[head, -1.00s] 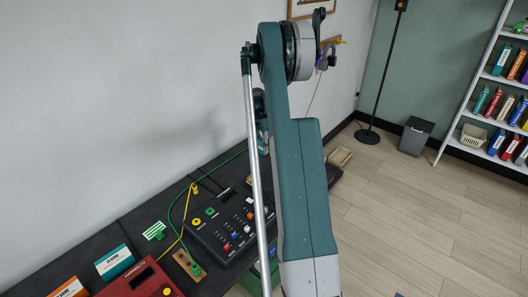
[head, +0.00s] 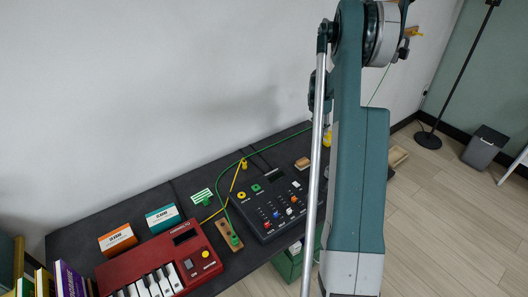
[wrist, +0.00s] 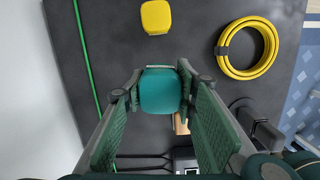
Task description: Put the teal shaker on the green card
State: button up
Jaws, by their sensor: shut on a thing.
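The teal shaker (wrist: 159,92) shows in the wrist view as a rounded teal block between my two fingers. My gripper (wrist: 160,88) is shut on it, with one finger pad on its left side and one on its right. I cannot tell how high it is above the dark table. In the head view my arm hides the gripper and the shaker. A green and white striped piece (head: 202,196) stands near the wall on the table in the head view; I cannot tell if it is the green card. No plain green card shows.
In the wrist view a yellow block (wrist: 156,17), a yellow hose coil (wrist: 247,48) and a green cable (wrist: 84,60) lie on the dark table. The head view shows a red keyboard (head: 160,262), a black control panel (head: 275,208), an orange box (head: 118,240) and a teal box (head: 163,217).

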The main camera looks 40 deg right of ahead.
jog(key=shift+a, duration=0.1)
jog(key=w+a+r, duration=0.1)
jog(key=w+a, duration=0.2)
jog(key=a, duration=0.8)
jog(key=w+a+r, duration=0.1)
jog(key=w+a, duration=0.2)
jog(key=a, duration=0.7)
jog(key=w+a+r, duration=0.1)
jog(key=w+a, duration=0.3)
jog(key=a, duration=0.7)
jog(key=s+a, duration=0.2)
jog(key=a, duration=1.4)
jog(key=s+a+r+n, duration=0.1)
jog(key=s+a, duration=0.2)
jog(key=a, duration=1.4)
jog(key=shift+r+p, duration=0.25)
jog(key=shift+p, duration=0.15)
jog(key=shift+f, duration=0.1)
notch_tip(320, 180, down, 6)
jog(key=shift+b, duration=0.4)
jog(key=shift+f, duration=0.15)
